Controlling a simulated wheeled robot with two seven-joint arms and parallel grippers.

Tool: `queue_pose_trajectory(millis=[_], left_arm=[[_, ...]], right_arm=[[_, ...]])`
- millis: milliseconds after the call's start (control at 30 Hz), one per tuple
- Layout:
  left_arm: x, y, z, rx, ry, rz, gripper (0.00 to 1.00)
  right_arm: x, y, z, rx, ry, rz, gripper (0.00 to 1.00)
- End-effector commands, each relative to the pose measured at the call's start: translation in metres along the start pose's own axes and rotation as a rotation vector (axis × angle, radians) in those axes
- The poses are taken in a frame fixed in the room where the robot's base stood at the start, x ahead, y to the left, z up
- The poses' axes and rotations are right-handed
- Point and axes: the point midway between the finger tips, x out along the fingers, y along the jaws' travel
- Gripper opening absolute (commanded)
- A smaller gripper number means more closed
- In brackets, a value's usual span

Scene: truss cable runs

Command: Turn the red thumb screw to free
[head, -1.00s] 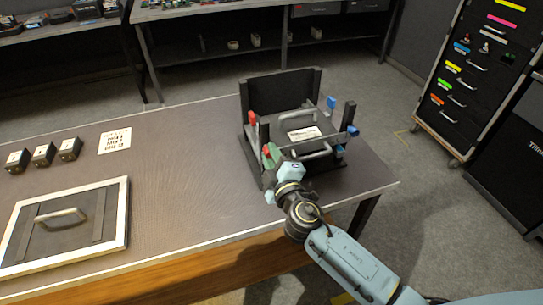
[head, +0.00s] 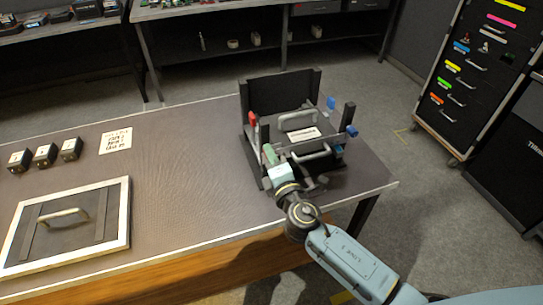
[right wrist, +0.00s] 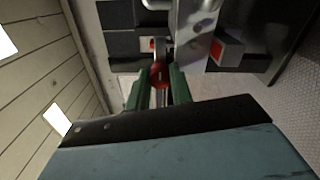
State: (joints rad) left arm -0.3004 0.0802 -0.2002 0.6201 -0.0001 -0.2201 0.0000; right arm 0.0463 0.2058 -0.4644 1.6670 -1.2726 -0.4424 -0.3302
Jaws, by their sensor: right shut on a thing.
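A black fixture (head: 283,88) with upright posts stands at the right end of the table. One red thumb screw (head: 252,119) shows on its left side, behind my right gripper (head: 267,153). The right gripper is at the fixture's front left corner. In the right wrist view its green fingers (right wrist: 160,92) are closed around a round red knob (right wrist: 160,73). The fingers partly cover this knob, and in the head view it is hidden. Another red part (right wrist: 226,49) shows to the right, apart from the fingers. My left gripper is not in view.
Blue knobs (head: 352,131) sit on the fixture's right side. Metal handles (head: 312,152) show in and before it. A framed panel with a handle (head: 122,222), several small black boxes (head: 71,149) and a printed sheet (head: 115,140) lie at left. The table's middle is clear.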

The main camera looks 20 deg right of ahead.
Motion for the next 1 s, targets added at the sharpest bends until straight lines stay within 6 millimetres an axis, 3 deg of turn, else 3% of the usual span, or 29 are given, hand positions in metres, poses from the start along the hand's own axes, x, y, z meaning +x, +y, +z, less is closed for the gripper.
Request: queue_pose_trajectory(millis=[467,500,633,1000], left_arm=[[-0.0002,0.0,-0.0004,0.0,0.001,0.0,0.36],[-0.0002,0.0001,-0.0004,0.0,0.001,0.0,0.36],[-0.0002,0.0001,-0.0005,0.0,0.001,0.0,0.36],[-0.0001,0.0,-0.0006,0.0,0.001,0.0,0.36]], right_arm=[[-0.0001,-0.0001,-0.0004,-0.016,0.001,0.0,0.0],[-0.0001,-0.0001,-0.0004,-0.015,0.001,0.0,0.25],[-0.0001,-0.0001,-0.0003,-0.015,0.001,0.0,0.42],[-0.004,-0.0006,-0.0002,-0.013,0.001,0.0,0.44]])
